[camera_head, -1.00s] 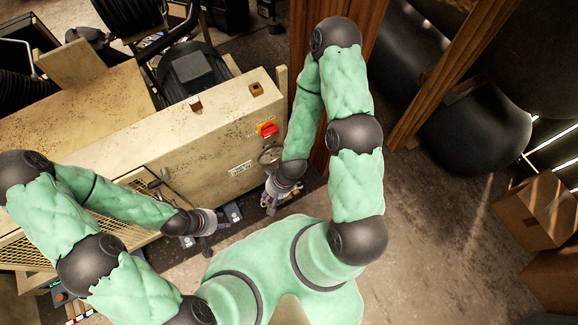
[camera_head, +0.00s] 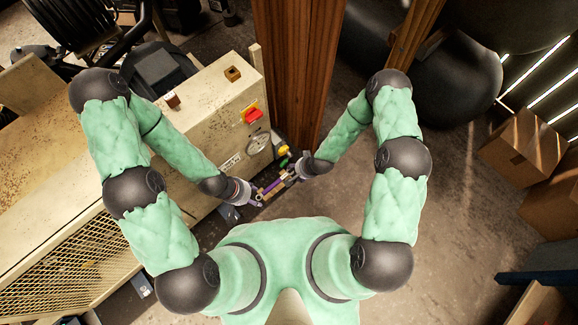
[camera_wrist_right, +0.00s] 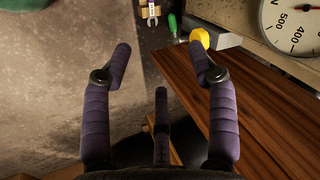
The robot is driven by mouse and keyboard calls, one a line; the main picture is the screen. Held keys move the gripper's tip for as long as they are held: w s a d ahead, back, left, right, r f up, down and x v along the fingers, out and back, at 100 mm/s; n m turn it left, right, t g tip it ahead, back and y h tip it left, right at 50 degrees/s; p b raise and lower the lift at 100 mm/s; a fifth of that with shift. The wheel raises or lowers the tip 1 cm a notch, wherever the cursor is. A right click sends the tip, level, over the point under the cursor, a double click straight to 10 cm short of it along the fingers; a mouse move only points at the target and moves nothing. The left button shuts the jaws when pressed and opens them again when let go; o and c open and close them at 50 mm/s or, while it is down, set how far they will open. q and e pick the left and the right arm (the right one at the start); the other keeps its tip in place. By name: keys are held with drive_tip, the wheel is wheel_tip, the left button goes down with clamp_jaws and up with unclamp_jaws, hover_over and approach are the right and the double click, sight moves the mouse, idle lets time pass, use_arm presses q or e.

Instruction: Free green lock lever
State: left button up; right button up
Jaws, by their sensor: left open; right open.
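A small green lever-like part (camera_head: 284,162) sits low at the compressor's corner beside a yellow knob (camera_head: 284,150). In the right wrist view the green part (camera_wrist_right: 172,24) points toward the top, left of the yellow knob (camera_wrist_right: 200,38). My right gripper (camera_head: 286,178) is open just below the green part in the head view. In the right wrist view its purple fingers (camera_wrist_right: 156,56) are spread and empty, with the green part beyond them. My left gripper (camera_head: 258,194) is open, to the left of the right one. The two grippers crowd together, so their fingertips are hard to separate.
The beige compressor housing (camera_head: 210,115) fills the left, with a red switch (camera_head: 252,114) and a round gauge (camera_head: 258,143). A wooden post (camera_head: 295,75) stands behind my right gripper. Cardboard boxes (camera_head: 522,148) stand at the right. Open floor (camera_head: 470,215) lies right of my right arm.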

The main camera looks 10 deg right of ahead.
sight(286, 163)
drive_tip(key=shift+w+a+f+m+t+h+b, duration=0.25)
drive_tip(key=shift+w+a+f+m+t+b, duration=0.35)
drive_tip(key=shift+w+f+b, duration=3.1)
drive_tip(key=shift+w+a+f+m+t+h+b, duration=0.2)
drive_tip(key=shift+w+a+f+m+t+b, duration=0.9)
drive_tip(key=shift+f, duration=5.15)
drive_tip(key=shift+w+a+f+t+h+b, duration=0.25)
drive_tip(key=shift+w+f+b, duration=1.4)
drive_tip(key=shift+w+f, duration=2.4)
drive_tip(key=shift+s+d+f, duration=0.1)
drive_tip(key=shift+s+f, duration=0.8)
drive_tip(key=shift+s, duration=0.15)
clamp_jaws()
